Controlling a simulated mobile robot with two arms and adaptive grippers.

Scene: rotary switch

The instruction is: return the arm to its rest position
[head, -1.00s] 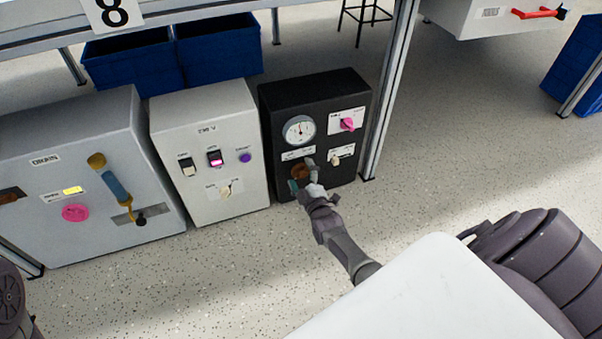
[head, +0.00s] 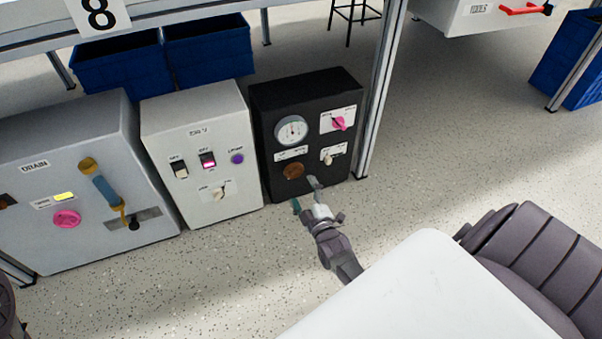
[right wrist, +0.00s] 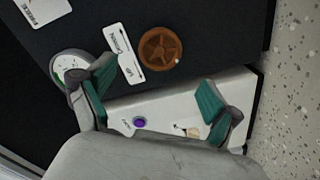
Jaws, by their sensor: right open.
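My right gripper (head: 307,195) is open and empty in front of the lower part of the black box (head: 268,105). It stands apart from the box's brown rotary knob (head: 293,171). In the right wrist view the two teal-padded fingers (right wrist: 157,102) are spread wide, and the brown knob (right wrist: 160,48) shows whole beyond them with nothing gripping it. The black box also carries a round gauge (head: 291,131), a pink knob (head: 339,124) and a cream switch (head: 328,159). My left gripper is not in view.
A white box (head: 205,130) with switches and a purple button stands left of the black box. A grey box (head: 60,130) with a lever stands further left. A metal post (head: 377,95) rises at the right. Speckled floor (head: 420,190) is free to the right.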

